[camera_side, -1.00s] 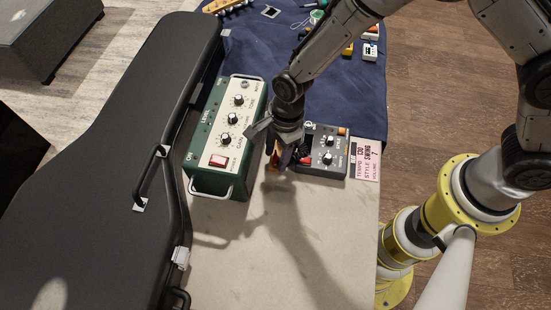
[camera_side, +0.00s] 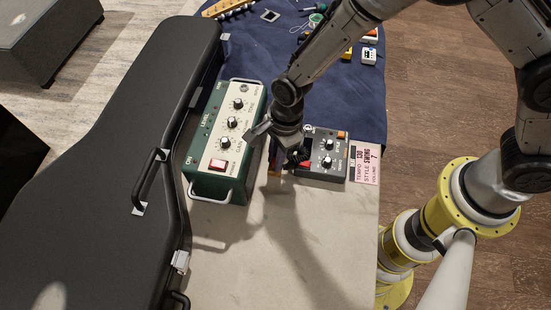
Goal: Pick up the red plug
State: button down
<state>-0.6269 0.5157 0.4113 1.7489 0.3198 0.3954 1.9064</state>
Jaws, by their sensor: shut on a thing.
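My gripper (camera_side: 289,160) points down in the gap between the green amplifier box (camera_side: 194,185) and the black pedal (camera_side: 326,172). It is shut on the red plug (camera_side: 304,164), a small red patch showing at the pedal's left edge. The fingers are dark and small here, and they hide most of the plug. I cannot tell whether the plug still touches the pedal.
A black guitar case (camera_side: 110,130) lies on the left, close to the amplifier. A pink card (camera_side: 365,163) lies right of the pedal. A blue cloth (camera_side: 270,60) with small parts covers the back. The pale tabletop (camera_side: 330,235) in front is clear.

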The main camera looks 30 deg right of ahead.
jog(key=shift+r, duration=0.55)
notch_tip(320, 180, up, 2)
jog(key=shift+r, duration=0.25)
jog(key=s+d+r, duration=0.9)
jog(key=s+r, duration=0.1)
jog(key=r, duration=0.3)
jog(key=shift+s+r, duration=0.2)
jog(key=shift+s, duration=0.2)
